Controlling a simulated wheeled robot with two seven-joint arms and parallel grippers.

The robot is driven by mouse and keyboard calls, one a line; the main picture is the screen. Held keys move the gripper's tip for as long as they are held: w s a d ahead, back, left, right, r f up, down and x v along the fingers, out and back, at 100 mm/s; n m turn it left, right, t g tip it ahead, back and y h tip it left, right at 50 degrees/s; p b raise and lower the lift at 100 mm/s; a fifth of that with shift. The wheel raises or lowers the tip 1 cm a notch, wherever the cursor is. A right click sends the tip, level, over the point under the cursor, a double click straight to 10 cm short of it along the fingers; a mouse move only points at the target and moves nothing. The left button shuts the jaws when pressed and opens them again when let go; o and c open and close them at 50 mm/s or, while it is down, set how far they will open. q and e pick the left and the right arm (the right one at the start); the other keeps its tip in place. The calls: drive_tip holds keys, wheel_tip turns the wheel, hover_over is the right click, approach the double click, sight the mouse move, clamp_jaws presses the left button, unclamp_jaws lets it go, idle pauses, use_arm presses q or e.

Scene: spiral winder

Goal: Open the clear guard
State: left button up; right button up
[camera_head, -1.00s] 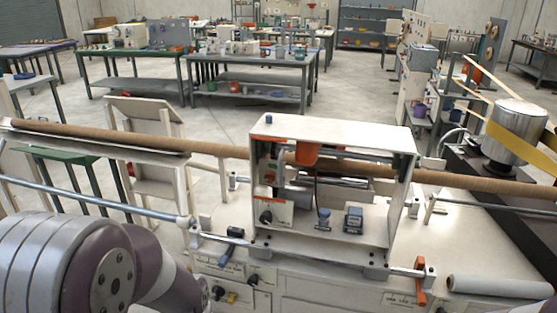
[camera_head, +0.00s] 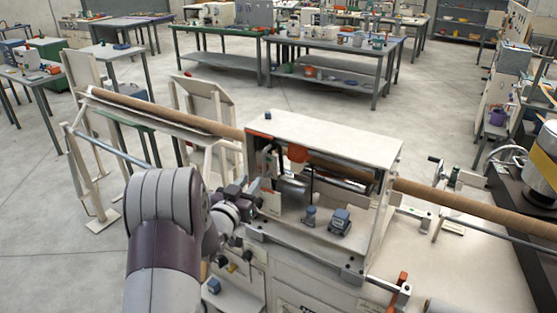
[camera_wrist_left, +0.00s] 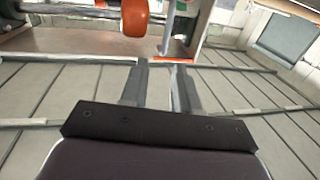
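The white box-shaped housing (camera_head: 327,136) stands on the winder, with its inside visible from the front. I cannot clearly pick out the clear guard itself; no clear panel edge is distinct. My left gripper (camera_head: 258,186) is at the left front edge of the housing, partly hidden by its own wrist. In the left wrist view the two fingers (camera_wrist_left: 159,75) are apart with nothing between them. An orange rounded part (camera_wrist_left: 134,17) and a grey upright rod lie beyond the fingertips. My right gripper is out of view.
A long brown tube (camera_head: 455,205) runs through the housing. A blue-grey knob block (camera_head: 340,222) sits inside it. An orange lever (camera_head: 398,286) stands at the front right. A metal rail (camera_head: 125,151) lies left of my arm.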

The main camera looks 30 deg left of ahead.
sight(263, 161)
use_arm(q)
drive_tip(key=w+p, duration=0.1)
drive_tip(key=w, duration=0.2)
drive_tip(key=w+a+p, duration=0.1)
drive_tip(key=w+p, duration=0.1)
drive_tip(key=w, duration=0.2)
drive_tip(key=w+a+p, duration=0.1)
drive_tip(key=w, duration=0.3)
drive_tip(key=shift+w, duration=0.25)
drive_tip(key=shift+w+a+f, duration=0.1)
drive_tip(key=shift+w+a, duration=0.15)
drive_tip(key=shift+a, duration=0.15)
drive_tip(key=shift+w+d, duration=0.15)
drive_tip(key=shift+d, duration=0.15)
drive_tip(key=shift+c, duration=0.4)
drive_tip(key=c, duration=0.5)
drive_tip(key=shift+a, duration=0.15)
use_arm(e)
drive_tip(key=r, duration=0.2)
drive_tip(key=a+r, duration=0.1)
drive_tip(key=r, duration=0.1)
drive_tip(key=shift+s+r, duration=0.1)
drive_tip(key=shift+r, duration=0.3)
